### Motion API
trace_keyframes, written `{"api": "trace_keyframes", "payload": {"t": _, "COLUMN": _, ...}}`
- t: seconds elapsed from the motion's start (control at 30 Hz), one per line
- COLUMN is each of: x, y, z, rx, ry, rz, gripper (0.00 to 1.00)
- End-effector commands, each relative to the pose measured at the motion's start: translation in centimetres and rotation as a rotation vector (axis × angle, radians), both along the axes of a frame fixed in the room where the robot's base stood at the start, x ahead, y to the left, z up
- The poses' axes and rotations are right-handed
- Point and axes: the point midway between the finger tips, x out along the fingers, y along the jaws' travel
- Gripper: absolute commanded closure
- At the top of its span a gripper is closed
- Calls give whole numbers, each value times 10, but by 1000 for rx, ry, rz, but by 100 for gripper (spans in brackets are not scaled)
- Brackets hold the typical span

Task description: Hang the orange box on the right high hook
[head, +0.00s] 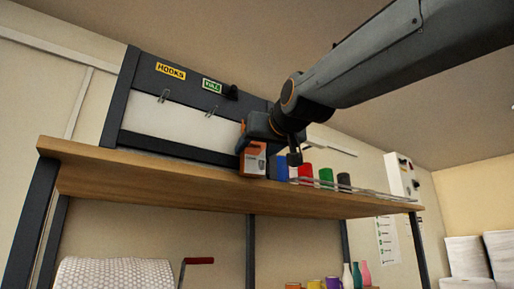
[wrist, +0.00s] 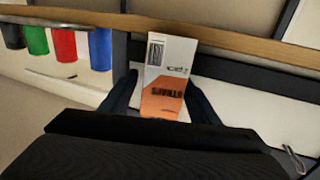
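The orange box (head: 252,159), orange and white with printing, is upright at the left end of a row of items along the wooden shelf. My gripper (head: 262,125) is right at it, from above and behind. In the wrist view the box (wrist: 168,80) lies between the two dark fingers of my gripper (wrist: 162,85). Whether both fingers press on it is not clear. Whether the box rests on the shelf cannot be told. Behind is a dark-framed board with a HOOKS label. It carries a left hook (head: 163,96) and a right hook (head: 211,112), both bare.
Blue (head: 279,167), red (head: 306,172), green (head: 326,177) and dark (head: 344,181) items stand right of the box behind a thin rail. The wooden shelf (head: 150,175) runs below the board; its left part is clear. Cups and bottles (head: 346,275) stand lower down.

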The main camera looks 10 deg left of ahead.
Motion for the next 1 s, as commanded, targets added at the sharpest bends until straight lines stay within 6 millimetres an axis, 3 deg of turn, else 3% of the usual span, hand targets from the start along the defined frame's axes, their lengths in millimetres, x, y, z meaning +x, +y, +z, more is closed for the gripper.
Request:
{"api": "trace_keyframes", "payload": {"t": 0.03, "x": 2, "y": 6, "z": -9, "rx": -8, "ry": 13, "rz": 7, "gripper": 33}}
{"api": "trace_keyframes", "payload": {"t": 0.53, "x": -2, "y": 9, "z": -11, "rx": -12, "ry": 14, "rz": 10, "gripper": 33}}
{"api": "trace_keyframes", "payload": {"t": 0.87, "x": -46, "y": -37, "z": -6, "rx": 0, "ry": 6, "rz": 4, "gripper": 33}}
{"api": "trace_keyframes", "payload": {"t": 1.0, "x": -45, "y": -36, "z": -6, "rx": -2, "ry": 5, "rz": 5, "gripper": 33}}
